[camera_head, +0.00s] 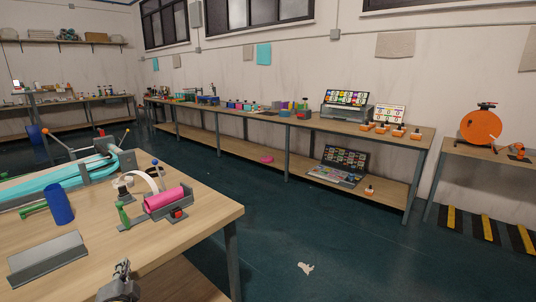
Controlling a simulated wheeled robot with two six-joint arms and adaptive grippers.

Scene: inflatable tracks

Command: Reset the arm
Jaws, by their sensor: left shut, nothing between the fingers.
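My left gripper (121,275) shows at the bottom of the head view, in front of the near edge of the wooden workbench (205,222). Its fingers point up and are shut with nothing between them. It is apart from the things on the bench. My right gripper is not in view.
On the bench are a pink roll (166,200) in a grey holder, a blue cylinder (59,204), a grey angled block (47,257) and teal tracks (75,178). A long bench (262,122) lines the back wall. The dark green floor between is mostly clear, with a small white scrap (305,268).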

